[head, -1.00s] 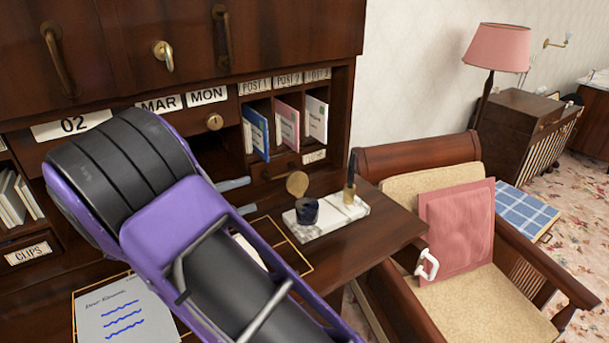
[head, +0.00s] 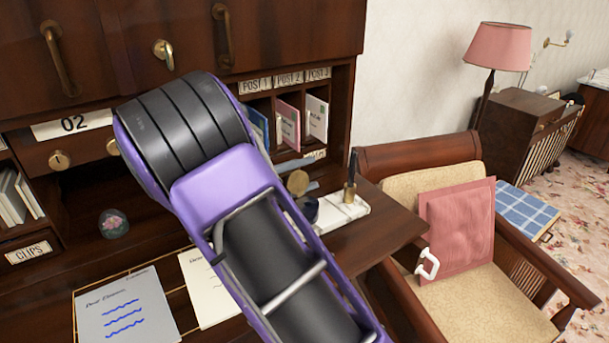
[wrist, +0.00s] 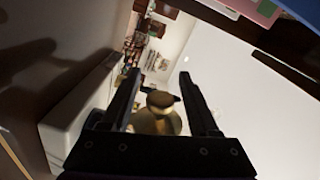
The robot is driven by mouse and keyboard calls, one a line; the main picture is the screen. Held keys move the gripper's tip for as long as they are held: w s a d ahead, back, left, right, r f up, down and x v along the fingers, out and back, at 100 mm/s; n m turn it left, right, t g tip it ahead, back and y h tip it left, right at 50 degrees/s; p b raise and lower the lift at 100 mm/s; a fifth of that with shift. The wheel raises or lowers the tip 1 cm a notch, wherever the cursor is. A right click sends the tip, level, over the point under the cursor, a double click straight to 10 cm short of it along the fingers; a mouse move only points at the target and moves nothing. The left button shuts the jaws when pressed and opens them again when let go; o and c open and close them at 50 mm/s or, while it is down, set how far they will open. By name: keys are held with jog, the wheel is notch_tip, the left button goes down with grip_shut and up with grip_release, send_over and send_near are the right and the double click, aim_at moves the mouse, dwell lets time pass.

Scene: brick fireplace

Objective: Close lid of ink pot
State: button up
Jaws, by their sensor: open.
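The ink pot (head: 308,211) is a small dark pot on a white marble stand (head: 346,214), partly hidden by my arm in the head view. Its round brass lid (head: 298,182) stands up, open. In the wrist view the brass lid (wrist: 157,118) shows between the two fingers. My gripper (wrist: 160,74) is open, with a black finger on each side of the lid. I cannot tell whether either finger touches it. In the head view the grey fingers show beside the lid, and most of the gripper is hidden behind my arm.
A dark pen (head: 351,175) stands upright in a brass holder on the stand's right. Letter slots with envelopes (head: 289,126) are behind it. Letters (head: 125,312) and a glass paperweight (head: 114,223) lie on the desk at left. An armchair (head: 440,190) stands to the right.

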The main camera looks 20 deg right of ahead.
jog(key=shift+c, duration=0.3)
grip_shut()
jog(key=shift+r, duration=0.1)
jog(key=m, duration=0.2)
jog(key=s+r+m, duration=0.1)
jog(key=m, duration=0.2)
jog(key=shift+s+d+r+m, duration=0.1)
jog(key=shift+s+d+m, duration=0.1)
jog(key=shift+m, duration=0.1)
jog(key=m, duration=0.1)
jog(key=s+m, duration=0.1)
jog(key=m, duration=0.3)
jog(key=shift+s+d+r, duration=0.2)
jog(key=shift+s+r, duration=0.1)
jog(key=shift+s, duration=0.05)
jog(key=m, duration=0.2)
jog(key=s+m, duration=0.1)
jog(key=m, duration=0.2)
jog(key=shift+s+d+f+m, duration=0.2)
jog(key=shift+s+d+m, duration=0.05)
jog(key=shift+s+m, duration=0.15)
jog(key=shift+s+d+f+m+b, duration=0.1)
jog(key=shift+s+f+m+b, duration=0.15)
jog(key=shift+m, duration=0.9)
jog(key=shift+s+d+f+m+b, duration=0.15)
jog(key=shift+s+f+m, duration=0.15)
jog(key=shift+m, duration=0.85)
jog(key=shift+s+a, duration=0.1)
